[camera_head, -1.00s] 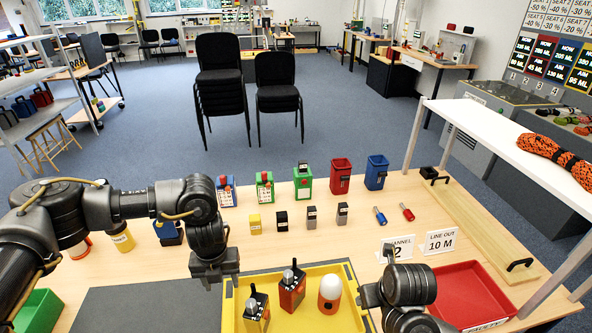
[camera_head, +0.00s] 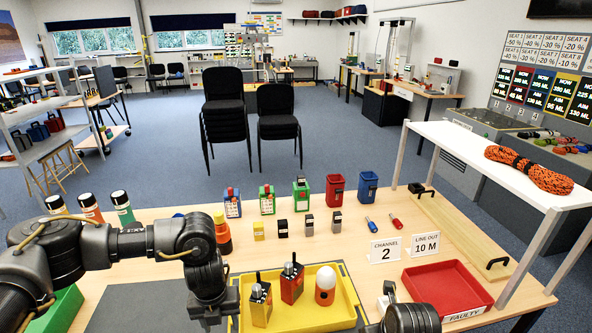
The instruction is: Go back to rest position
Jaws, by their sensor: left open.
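My left gripper (camera_head: 213,314) is open and hangs pointing down at the left edge of the yellow tray (camera_head: 345,322), with nothing seen between its fingers. My left arm comes in from the left across the table. In the tray stand a yellow radio (camera_head: 261,303), a red radio (camera_head: 292,283) and a white-topped orange lamp (camera_head: 325,287). Part of my right arm (camera_head: 405,318) shows at the bottom edge, right of the tray; its gripper is not visible.
Bins and small blocks stand in rows behind the tray, including a red bin (camera_head: 335,190) and a blue bin (camera_head: 368,186). A red tray (camera_head: 447,286) marked FAULTY lies at right, below a white shelf (camera_head: 470,150) with orange rope (camera_head: 528,170). Bare table lies between.

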